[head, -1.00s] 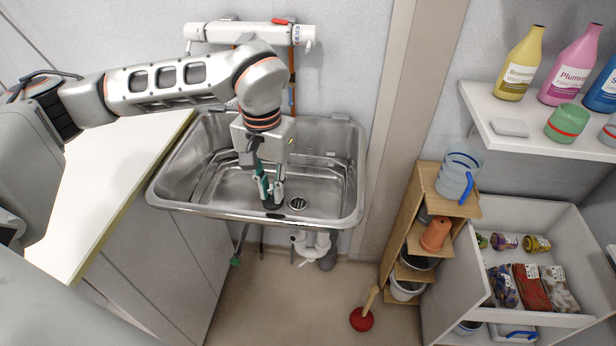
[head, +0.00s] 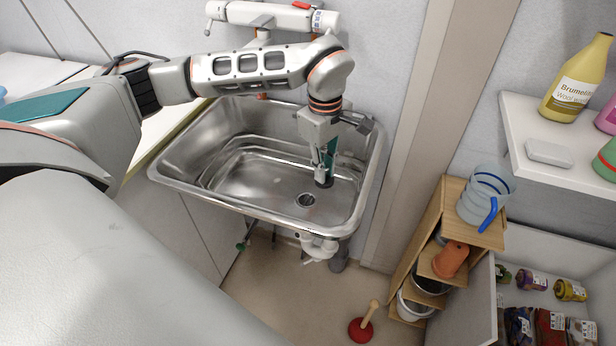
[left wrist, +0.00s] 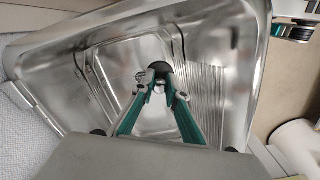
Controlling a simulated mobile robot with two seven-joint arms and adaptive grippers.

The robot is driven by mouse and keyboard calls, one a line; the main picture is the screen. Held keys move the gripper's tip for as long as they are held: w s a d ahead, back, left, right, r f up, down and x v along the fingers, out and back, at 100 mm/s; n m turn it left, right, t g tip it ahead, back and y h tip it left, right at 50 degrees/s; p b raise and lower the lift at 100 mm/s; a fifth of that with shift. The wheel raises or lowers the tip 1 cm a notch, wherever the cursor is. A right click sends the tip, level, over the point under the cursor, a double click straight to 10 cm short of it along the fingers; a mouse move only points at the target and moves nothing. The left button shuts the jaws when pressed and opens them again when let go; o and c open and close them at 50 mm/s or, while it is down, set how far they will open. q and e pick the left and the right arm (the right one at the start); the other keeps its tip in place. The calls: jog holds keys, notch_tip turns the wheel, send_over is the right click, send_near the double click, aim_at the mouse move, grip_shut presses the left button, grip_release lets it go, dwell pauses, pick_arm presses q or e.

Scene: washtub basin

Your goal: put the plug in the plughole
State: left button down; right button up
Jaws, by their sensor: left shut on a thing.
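My left gripper (head: 324,175) points down inside the steel basin (head: 245,185). It is shut on the dark round plug (head: 324,183), which shows just below the fingertips. The plughole (head: 306,200) is a round metal fitting in the basin floor. In the head view the plug is up and to the right of the plughole, apart from it. In the left wrist view the green-sided fingers (left wrist: 158,90) close on the black plug (left wrist: 159,70). My right gripper is not in view.
A white wall-mounted tap unit (head: 270,16) runs above the basin's back edge. A wooden shelf unit (head: 415,270) with a clear jug (head: 484,195) stands to the right. A red plunger (head: 361,328) is on the floor. The basin floor around the plughole is clear.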

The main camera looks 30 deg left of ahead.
pick_arm(q)
jog(key=w+a+f+n+b, duration=0.2)
jog(key=a+f+n, duration=0.3)
jog(key=n, duration=0.9)
jog(key=w+a+f+n+b, duration=0.2)
jog(key=w+a+f+n, duration=0.2)
jog(key=f+n, duration=0.5)
jog(key=w+n, duration=0.1)
jog(key=n, duration=0.5)
jog(key=shift+a, duration=0.4)
